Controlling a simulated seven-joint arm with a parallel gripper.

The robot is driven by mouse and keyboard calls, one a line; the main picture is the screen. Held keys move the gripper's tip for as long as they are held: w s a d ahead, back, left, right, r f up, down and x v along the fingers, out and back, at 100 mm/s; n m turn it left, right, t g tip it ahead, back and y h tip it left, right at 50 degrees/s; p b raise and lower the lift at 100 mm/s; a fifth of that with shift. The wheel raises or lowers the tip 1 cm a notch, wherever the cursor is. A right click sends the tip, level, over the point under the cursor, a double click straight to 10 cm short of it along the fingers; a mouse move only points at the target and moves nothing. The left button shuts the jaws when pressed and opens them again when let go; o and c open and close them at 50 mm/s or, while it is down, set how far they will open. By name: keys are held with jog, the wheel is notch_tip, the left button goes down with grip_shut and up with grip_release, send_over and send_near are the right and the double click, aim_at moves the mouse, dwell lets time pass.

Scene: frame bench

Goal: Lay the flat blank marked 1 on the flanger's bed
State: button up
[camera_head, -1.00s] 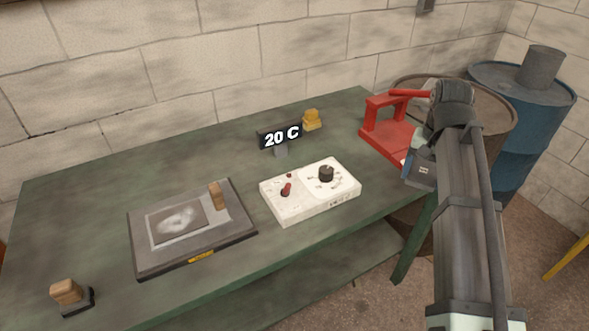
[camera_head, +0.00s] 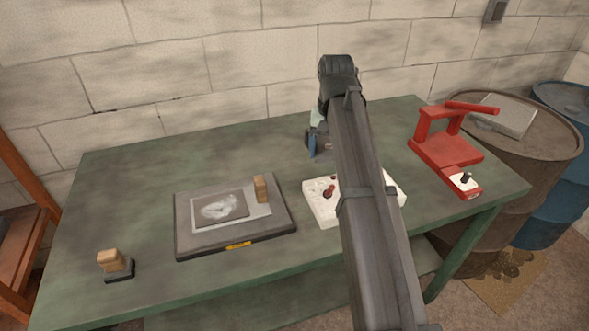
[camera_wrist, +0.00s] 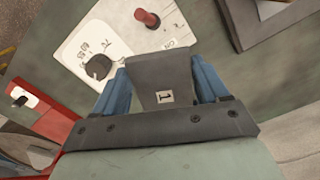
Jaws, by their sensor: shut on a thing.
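My gripper (camera_head: 318,148) is over the back middle of the green bench, partly behind my own arm. In the wrist view my gripper (camera_wrist: 165,85) is shut on a dark grey flat blank (camera_wrist: 160,68) marked 1, held between its blue fingers. The blank is above the bench, apart from the surfaces below. A red machine with a lever (camera_head: 445,148), which looks like the flanger, stands at the right of the bench. Its flat base is clear, with a white knob panel at the front. Its red edge also shows at the left of the wrist view (camera_wrist: 55,124).
A white control box (camera_head: 322,212) with red switch stands mid-bench, partly hidden by my arm. Left are a dark plate (camera_head: 185,242) bearing a pale sheet and a wooden-handled block (camera_head: 112,262). A rusty barrel (camera_head: 550,185) bearing a grey tray (camera_head: 508,115) stands right.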

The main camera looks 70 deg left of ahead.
aim_at(320, 170)
jog(key=shift+s+a+n, duration=2.5)
jog(key=shift+s+a, duration=0.7)
jog(key=shift+a, duration=0.65)
notch_tip(320, 170, down, 12)
jog(key=shift+r, duration=0.15)
jog(key=w, duration=0.3)
jog(key=shift+w+f, duration=0.15)
jog(key=shift+f, duration=0.15)
jog(key=shift+w, duration=2.2)
jog(key=shift+w+f, duration=0.2)
jog(key=shift+f, duration=0.4)
jog(key=shift+f, duration=0.1)
jog(key=o, duration=1.5)
